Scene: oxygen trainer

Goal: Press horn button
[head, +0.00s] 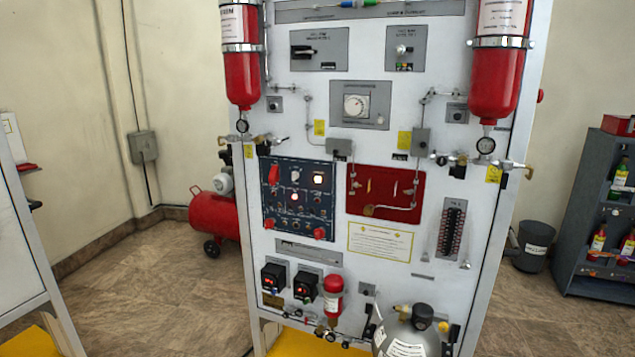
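The white trainer board (395,130) stands upright in the middle of the head view. A dark blue control panel (280,190) is on its left half, with small switches, lit lamps and several red controls. One red control (274,174) is at the panel's upper left, another (319,233) at its lower right, and another (269,223) at its lower left. The labels are too small to read, so I cannot tell which control is the horn button. My gripper is not in view.
Red cylinders (240,68) and (497,75) hang on the board's upper sides. A grey tank (405,338) stands at its lower right. A red compressor (208,212) is behind it on the left. A dark shelf (580,235) stands at right. Floor (145,270) is bare at left.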

